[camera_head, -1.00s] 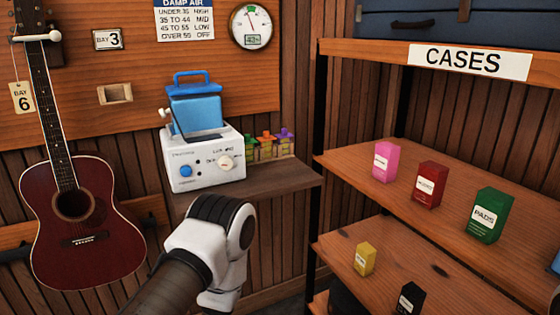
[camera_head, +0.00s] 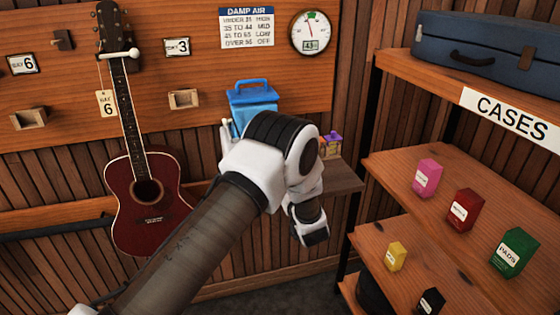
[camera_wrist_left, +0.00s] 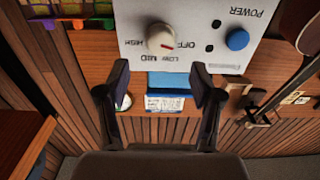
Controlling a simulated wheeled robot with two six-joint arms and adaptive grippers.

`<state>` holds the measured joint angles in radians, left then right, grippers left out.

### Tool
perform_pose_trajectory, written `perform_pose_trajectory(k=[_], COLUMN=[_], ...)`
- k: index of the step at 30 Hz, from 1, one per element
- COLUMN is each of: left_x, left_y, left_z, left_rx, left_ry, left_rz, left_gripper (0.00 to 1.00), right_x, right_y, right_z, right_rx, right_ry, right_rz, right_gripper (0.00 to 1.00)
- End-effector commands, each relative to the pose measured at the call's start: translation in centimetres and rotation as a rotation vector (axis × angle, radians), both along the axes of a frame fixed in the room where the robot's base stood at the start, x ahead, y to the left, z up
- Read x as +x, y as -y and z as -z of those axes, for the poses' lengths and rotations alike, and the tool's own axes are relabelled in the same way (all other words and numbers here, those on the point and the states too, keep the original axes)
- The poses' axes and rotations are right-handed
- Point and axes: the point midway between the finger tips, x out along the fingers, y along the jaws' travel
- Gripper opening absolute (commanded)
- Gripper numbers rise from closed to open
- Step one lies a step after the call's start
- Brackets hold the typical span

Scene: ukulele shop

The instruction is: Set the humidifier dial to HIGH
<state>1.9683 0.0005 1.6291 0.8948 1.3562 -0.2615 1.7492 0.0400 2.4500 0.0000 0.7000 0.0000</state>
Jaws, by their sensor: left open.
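The humidifier's white front panel (camera_wrist_left: 205,25) fills the top of the left wrist view, upside down. Its cream dial (camera_wrist_left: 160,39) bears a small reddish mark; I cannot tell for sure which label it points to. The labels HIGH, MID, LOW and OFF stand around the dial, and a blue POWER button (camera_wrist_left: 237,39) is to its right. My left gripper (camera_wrist_left: 163,82) is open and empty, its fingertips just short of the dial and apart from it. In the head view my arm hides the panel; the blue tank (camera_head: 254,97) shows above it. My right gripper is not in view.
A DAMP AIR chart (camera_head: 247,27) and a round gauge (camera_head: 311,33) hang on the wall above. A red guitar (camera_head: 145,195) hangs at left. Shelves with small coloured boxes, such as a green one (camera_head: 515,252), stand at right.

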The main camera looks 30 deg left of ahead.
Motion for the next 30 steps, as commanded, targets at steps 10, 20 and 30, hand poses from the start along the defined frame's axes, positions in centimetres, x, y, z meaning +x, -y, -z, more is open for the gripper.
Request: perform_pose_trajectory(k=[10,20,30], left_x=[3.7,3.9,3.9], left_y=[-4.5,-4.6,-4.6], left_z=[0.0,0.1,0.1], left_rx=[-0.001,-0.001,0.002], left_ry=[-0.001,-0.002,-0.004], left_rz=[0.001,0.003,0.003], left_gripper=[0.66,0.41,0.06], right_x=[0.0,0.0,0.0], right_y=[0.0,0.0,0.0], right_z=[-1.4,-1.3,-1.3], right_rx=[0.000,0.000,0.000], right_ry=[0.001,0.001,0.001], right_rz=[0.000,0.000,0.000], right_gripper=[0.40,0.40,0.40])
